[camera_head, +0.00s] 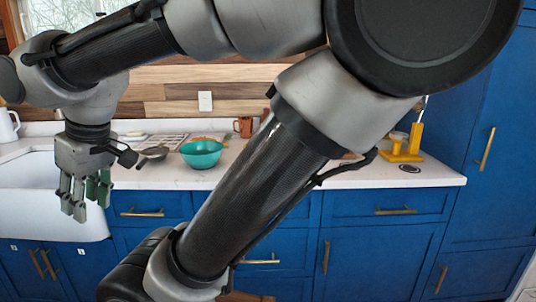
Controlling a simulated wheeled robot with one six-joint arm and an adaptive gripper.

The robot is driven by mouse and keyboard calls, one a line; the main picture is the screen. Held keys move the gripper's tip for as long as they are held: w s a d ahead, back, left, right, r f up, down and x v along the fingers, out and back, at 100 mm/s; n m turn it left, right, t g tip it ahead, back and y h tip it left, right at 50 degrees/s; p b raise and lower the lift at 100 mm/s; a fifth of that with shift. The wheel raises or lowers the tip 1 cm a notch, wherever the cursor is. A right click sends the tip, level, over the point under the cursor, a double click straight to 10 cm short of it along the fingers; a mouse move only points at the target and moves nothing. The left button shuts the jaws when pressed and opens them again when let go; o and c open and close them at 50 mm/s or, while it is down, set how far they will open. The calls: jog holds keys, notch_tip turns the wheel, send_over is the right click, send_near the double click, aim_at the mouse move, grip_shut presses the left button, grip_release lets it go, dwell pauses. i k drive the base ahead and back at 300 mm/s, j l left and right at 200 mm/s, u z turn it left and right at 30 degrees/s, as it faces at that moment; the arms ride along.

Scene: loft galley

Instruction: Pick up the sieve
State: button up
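A dark grey, shallow round item (153,153), which looks like the sieve, lies on the white counter just left of a teal bowl. A short handle-like part points to its lower left; its details are too small to tell. My gripper (86,204) points down at the left, over the front edge of the counter by the sink, left of and apart from the sieve. Its fingers are spread, with gaps between them. Green shows at the right fingers; I cannot tell whether it belongs to the gripper or lies behind. I see no sieve in it.
The teal bowl (202,153) stands close to the sieve. A white sink (40,190) is below and left of my gripper. A brown mug (244,127) stands farther back, and a yellow stand (402,150) is at the right. My arm hides the middle counter.

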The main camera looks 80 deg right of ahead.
aim_at(156, 153)
jog(key=z, duration=2.05)
